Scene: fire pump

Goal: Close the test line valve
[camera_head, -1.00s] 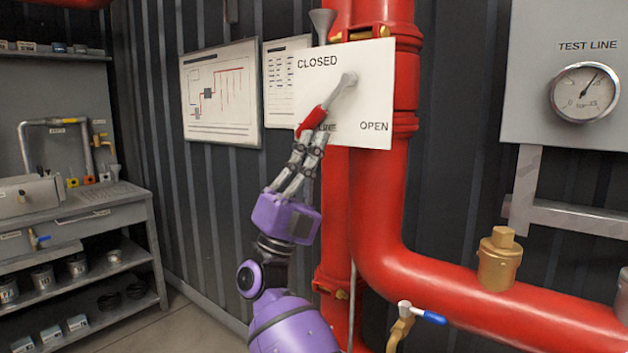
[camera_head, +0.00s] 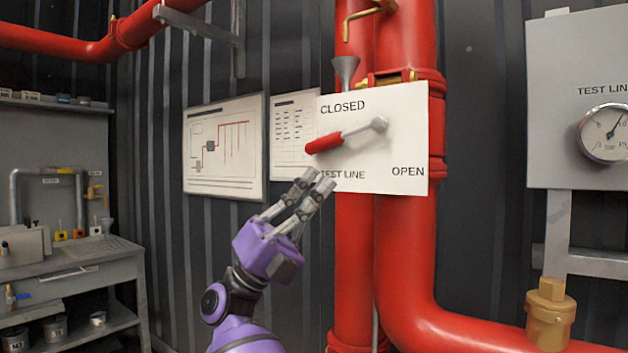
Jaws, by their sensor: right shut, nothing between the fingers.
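The test line valve lever has a red grip (camera_head: 324,143) and a grey arm running to a pivot on the white sign plate (camera_head: 400,160). The lever points left and slightly down, below the word CLOSED at the upper left. OPEN is printed at the lower right. My right gripper (camera_head: 318,181) is below the red grip, apart from it in the picture, with its fingers together and empty. Its fingertips overlap the plate's lower left edge near the words TEST LINE. My left gripper is out of view.
Thick red pipes (camera_head: 403,245) run behind the plate and bend right. A brass fitting (camera_head: 550,312) sits on the lower pipe. A grey panel with a pressure gauge (camera_head: 605,133) is at right. A workbench (camera_head: 75,275) stands at left.

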